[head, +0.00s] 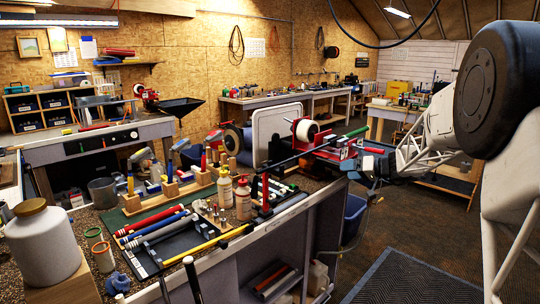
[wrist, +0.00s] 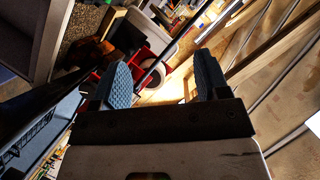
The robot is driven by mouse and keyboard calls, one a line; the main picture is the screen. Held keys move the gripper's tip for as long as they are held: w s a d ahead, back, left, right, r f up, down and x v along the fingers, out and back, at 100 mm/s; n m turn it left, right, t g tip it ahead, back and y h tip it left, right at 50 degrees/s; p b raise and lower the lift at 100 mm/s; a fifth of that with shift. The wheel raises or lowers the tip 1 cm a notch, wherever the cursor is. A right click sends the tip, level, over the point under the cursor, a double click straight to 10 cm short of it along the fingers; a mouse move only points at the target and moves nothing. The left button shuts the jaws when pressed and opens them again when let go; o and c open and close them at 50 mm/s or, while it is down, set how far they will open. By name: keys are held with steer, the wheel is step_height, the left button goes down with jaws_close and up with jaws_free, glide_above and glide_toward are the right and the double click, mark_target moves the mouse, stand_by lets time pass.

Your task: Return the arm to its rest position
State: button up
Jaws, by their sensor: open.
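My gripper (head: 370,168) is at the right end of the workbench in the head view, beside the red vise (head: 322,146). In the wrist view its two blue ribbed fingers (wrist: 163,82) stand wide apart with nothing held between them. A dark club shaft (head: 312,150) with a green end lies across the vise. In the wrist view the red vise (wrist: 158,56) and a white roll (wrist: 154,78) show beyond the fingers. My arm reaches in from the right side of the head view.
The workbench (head: 93,222) holds a white jug (head: 42,245), grips on a dark tray, two bottles and a wooden tool rack. A white board (head: 277,133) stands behind the vise. A blue bin (head: 354,214) is below the bench end. Floor (head: 420,225) to the right is clear, with a black mat.

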steer(key=s+a+r+g+h, duration=0.15)
steer(key=s+a, duration=0.25)
steer(key=s, duration=0.5)
steer(key=s+a+r+m+g+h, duration=0.15)
steer(key=s+a, duration=0.25)
steer(key=s, duration=0.5)
steer(key=s+a+r+n+g+h, duration=0.1)
steer(key=s+a+g+h, duration=0.15)
steer(key=s, duration=0.65)
steer(key=s+f+m+h, duration=0.1)
steer(key=s+f+h, duration=0.1)
steer(key=s, duration=1.2)
steer(key=s+f+m+h, duration=0.1)
steer(key=s+f+h, duration=0.2)
steer(key=s, duration=1.2)
steer(key=shift+d+f+h, duration=0.2)
steer(key=shift+d+h, duration=0.15)
steer(key=shift+h, duration=0.5)
